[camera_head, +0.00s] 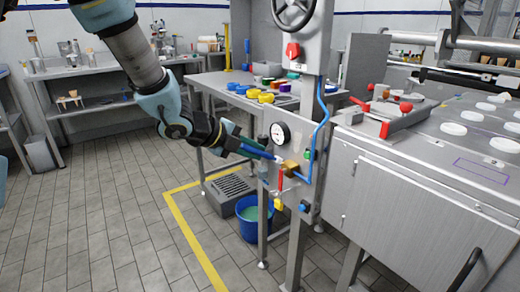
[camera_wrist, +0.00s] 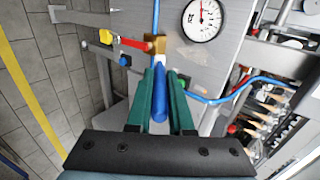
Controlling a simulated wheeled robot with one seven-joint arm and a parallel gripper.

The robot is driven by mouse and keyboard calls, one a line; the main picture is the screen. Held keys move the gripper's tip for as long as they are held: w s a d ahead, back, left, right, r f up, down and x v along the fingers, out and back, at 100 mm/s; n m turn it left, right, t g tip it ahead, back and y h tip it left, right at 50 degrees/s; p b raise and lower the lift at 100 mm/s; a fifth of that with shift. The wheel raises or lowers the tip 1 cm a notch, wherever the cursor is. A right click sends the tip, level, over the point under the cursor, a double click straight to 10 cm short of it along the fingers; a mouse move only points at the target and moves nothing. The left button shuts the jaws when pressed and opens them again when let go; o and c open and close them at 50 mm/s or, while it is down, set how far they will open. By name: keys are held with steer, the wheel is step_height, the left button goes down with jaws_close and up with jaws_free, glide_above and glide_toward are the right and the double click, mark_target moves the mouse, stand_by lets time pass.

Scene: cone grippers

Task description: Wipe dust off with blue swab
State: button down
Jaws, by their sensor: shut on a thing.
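The blue swab (camera_wrist: 159,97) is held lengthwise between the green fingers of my gripper (camera_wrist: 160,84), which is shut on it. Its pale tip (camera_wrist: 160,61) points at the brass fitting (camera_wrist: 155,43) on the grey panel; I cannot tell whether they touch. A faint brownish smear (camera_wrist: 195,54), possibly dust, shows on the panel below the gauge, to the right of the tip. In the head view my gripper (camera_head: 258,150) reaches in from the left, with the blue swab (camera_head: 262,154) pointing at the brass fitting (camera_head: 290,167) below the gauge.
A round gauge (camera_head: 280,133) sits above the fitting. A red lever (camera_head: 280,181) hangs below it, and a blue hose (camera_head: 324,125) runs down the panel's right side. A blue bucket (camera_head: 253,222) stands on the floor below. The tiled floor at left is clear.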

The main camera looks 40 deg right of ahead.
steer(key=shift+a, duration=0.1)
steer(key=shift+w+a, duration=0.1)
steer(key=shift+a, duration=1.3)
